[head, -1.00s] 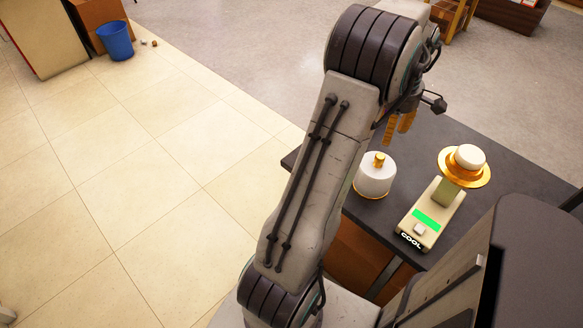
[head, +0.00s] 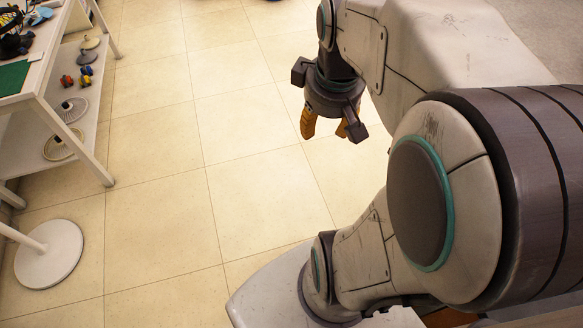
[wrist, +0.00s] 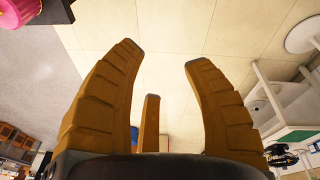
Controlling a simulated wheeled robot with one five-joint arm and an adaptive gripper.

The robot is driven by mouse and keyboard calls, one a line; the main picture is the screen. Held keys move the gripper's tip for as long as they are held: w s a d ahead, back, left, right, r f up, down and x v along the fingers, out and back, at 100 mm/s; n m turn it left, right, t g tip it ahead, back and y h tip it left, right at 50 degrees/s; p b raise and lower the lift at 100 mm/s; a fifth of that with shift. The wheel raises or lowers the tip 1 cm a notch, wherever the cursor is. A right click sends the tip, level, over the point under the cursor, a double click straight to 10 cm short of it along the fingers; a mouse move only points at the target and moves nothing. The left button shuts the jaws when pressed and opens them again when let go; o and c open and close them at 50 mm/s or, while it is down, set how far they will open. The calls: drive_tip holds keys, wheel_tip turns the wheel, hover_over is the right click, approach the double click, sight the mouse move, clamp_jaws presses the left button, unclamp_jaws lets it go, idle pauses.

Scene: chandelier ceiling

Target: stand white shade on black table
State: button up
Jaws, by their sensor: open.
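My gripper (head: 332,128) hangs open and empty above the tiled floor in the head view, its orange fingers pointing down. The wrist view shows its spread fingers (wrist: 163,55) with nothing between them. The black table is not clearly seen in either current view. Several pale round pieces, including a ribbed disc (head: 72,110) and a ring-like disc (head: 62,143), lie on the lower shelf of a white table at the left. I cannot tell whether any of them is the white shade. My gripper is well apart from them.
The white table (head: 42,98) has a green mat (head: 12,77) on top. A white round stand base (head: 50,255) rests on the floor below it. Tiled floor (head: 160,190) between table and arm is clear. A pink object (wrist: 20,12) shows in the wrist view.

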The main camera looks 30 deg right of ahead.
drive_tip(key=s+a+f+t+y, duration=0.1)
drive_tip(key=s+a, duration=0.4)
drive_tip(key=a, duration=0.5)
drive_tip(key=shift+a+f+m, duration=0.2)
drive_tip(key=shift+f+m, duration=0.1)
drive_tip(key=shift+f, duration=0.2)
drive_tip(key=shift+r, duration=0.1)
drive_tip(key=shift+d, duration=0.15)
